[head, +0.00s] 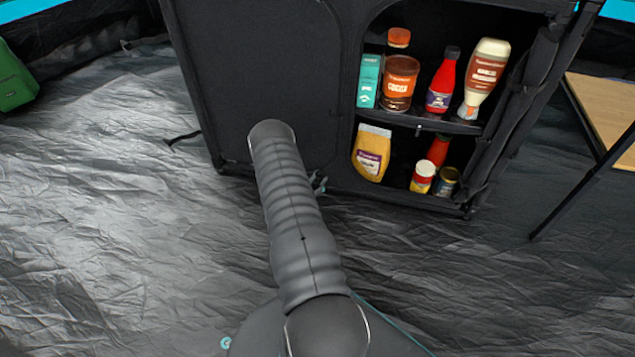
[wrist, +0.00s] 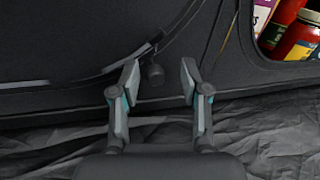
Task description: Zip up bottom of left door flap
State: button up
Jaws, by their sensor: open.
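The left door flap (head: 262,75) of the black fabric cupboard hangs closed over the left compartment in the head view. In the wrist view, the lower part of the flap (wrist: 70,40) fills the upper left, with a curved zip seam along its edge. A small dark zip pull (wrist: 155,74) hangs near the bottom of the flap. My gripper (wrist: 159,80) is open, its two fingers on either side of the pull. I cannot tell if either finger touches it.
The right compartment is open, with bottles and jars (head: 402,82) on its shelf (head: 420,122) and several more below. A wooden-topped table (head: 605,105) stands at the right. A green object (head: 14,80) lies at the far left. The wrinkled dark groundsheet (head: 90,200) is clear at left.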

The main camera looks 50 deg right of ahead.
jog(key=shift+a, duration=0.1)
jog(key=v, duration=1.1)
jog(key=shift+a, duration=0.35)
jog(key=shift+s, duration=0.1)
